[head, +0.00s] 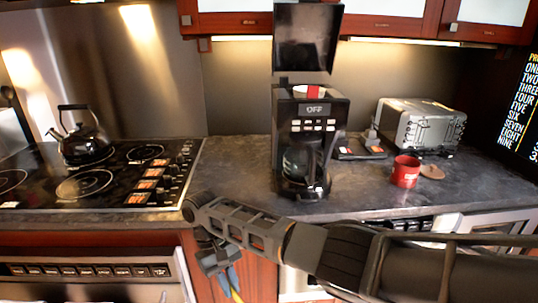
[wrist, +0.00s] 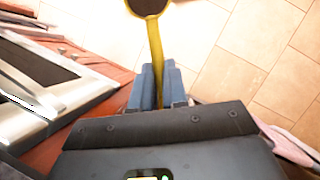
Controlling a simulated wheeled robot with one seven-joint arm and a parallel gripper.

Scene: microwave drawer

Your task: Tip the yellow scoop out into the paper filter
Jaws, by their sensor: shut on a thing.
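The yellow scoop (wrist: 154,40) is held by its handle in my gripper (wrist: 158,85), between the blue fingers. Its bowl is at the top edge of the wrist view, partly cut off, and looks dark inside. In the head view my gripper (head: 231,278) hangs low in front of the counter's front edge, pointing down. A bit of the yellow handle shows there; the bowl is out of frame. The black coffee maker (head: 286,120) stands on the counter with its lid up. A white rim of the paper filter (head: 300,90) shows in its open top, beside a red piece.
A stove with a kettle (head: 82,135) is at the left. A red mug (head: 405,172), a brown round lid (head: 431,171) and a toaster (head: 420,125) are right of the coffee maker. The counter (head: 235,165) is clear left of the coffee maker. Cabinets hang above.

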